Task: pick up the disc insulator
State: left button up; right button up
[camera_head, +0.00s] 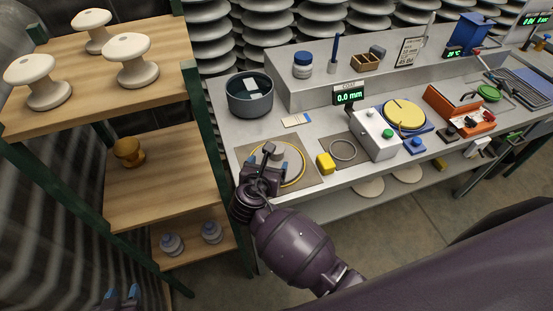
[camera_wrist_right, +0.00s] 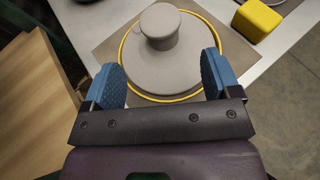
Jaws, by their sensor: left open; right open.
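The disc insulator (camera_wrist_right: 163,60) is a grey disc with a raised round cap, lying inside a yellow ring (camera_wrist_right: 127,72) on a brown-grey mat. In the head view the disc insulator (camera_head: 291,158) is partly hidden by my right gripper (camera_head: 268,160). My right gripper is open. Its two blue fingers (camera_wrist_right: 163,78) stand apart at the left and right of the disc's near part in the wrist view; I cannot tell whether they touch it. My left gripper (camera_head: 121,296) shows only its blue fingertips at the bottom left, spread apart, below the shelves.
A yellow block (camera_head: 325,163) sits right of the mat, and a dark pot (camera_head: 250,95) behind it. A white box with a green button (camera_head: 374,134) stands further right. A wooden shelf rack (camera_head: 150,192) at left holds white spools (camera_head: 130,60) and an amber cup (camera_head: 129,151).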

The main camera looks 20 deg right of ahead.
aim_at(274, 155)
jog(key=shift+b+x, duration=0.35)
jog(key=shift+x, duration=3.65)
jog(key=shift+d, duration=0.1)
grip_shut()
jog(key=shift+r, duration=0.1)
